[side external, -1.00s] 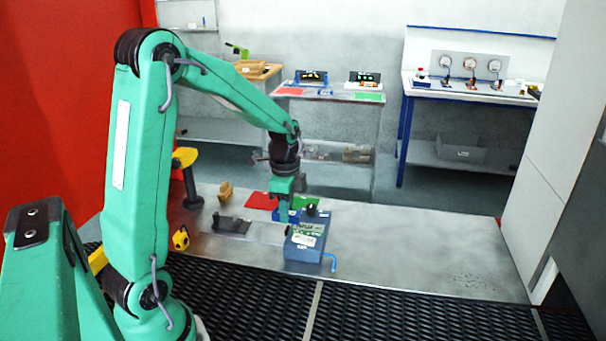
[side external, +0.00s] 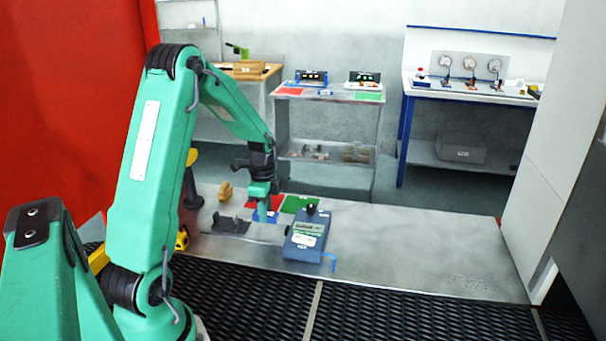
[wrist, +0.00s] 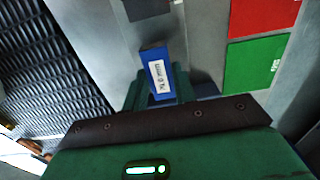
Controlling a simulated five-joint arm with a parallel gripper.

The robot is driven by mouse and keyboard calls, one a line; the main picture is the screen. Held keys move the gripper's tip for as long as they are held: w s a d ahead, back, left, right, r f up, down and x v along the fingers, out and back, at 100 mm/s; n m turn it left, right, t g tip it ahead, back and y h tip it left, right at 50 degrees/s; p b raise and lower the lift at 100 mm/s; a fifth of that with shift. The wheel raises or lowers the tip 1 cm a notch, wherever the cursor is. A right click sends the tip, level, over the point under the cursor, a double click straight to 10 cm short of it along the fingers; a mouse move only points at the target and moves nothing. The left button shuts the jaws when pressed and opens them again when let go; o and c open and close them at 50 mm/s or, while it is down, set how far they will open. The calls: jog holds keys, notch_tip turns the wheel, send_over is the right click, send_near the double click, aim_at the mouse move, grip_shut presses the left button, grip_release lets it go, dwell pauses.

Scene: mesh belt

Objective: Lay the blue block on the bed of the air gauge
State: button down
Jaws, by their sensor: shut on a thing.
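My gripper (side external: 263,212) is shut on the blue block (wrist: 156,76), low over the grey worktop. In the wrist view the block sits between the green fingers and bears a white label reading about 14.0 mm. The air gauge (side external: 307,240) is a blue-grey box with a black knob and a blue hose, to the right of my gripper. A low dark fixture (side external: 232,225) lies just left of my gripper, and part of a dark piece shows at the top of the wrist view (wrist: 146,8). I cannot tell whether this fixture is the gauge's bed.
A red pad (side external: 276,200) and a green pad (side external: 300,204) lie behind my gripper. A tan block (side external: 226,190) and a yellow item (side external: 182,239) stand to the left. A black mesh belt (side external: 400,315) runs along the front. The worktop's right side is clear.

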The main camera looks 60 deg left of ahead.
jog(key=shift+f, duration=2)
jog(key=shift+f, duration=0.15)
jog(key=c, duration=1.1)
grip_release()
notch_tip(320, 180, up, 12)
jog(key=shift+r, duration=0.2)
jog(key=shift+d, duration=0.1)
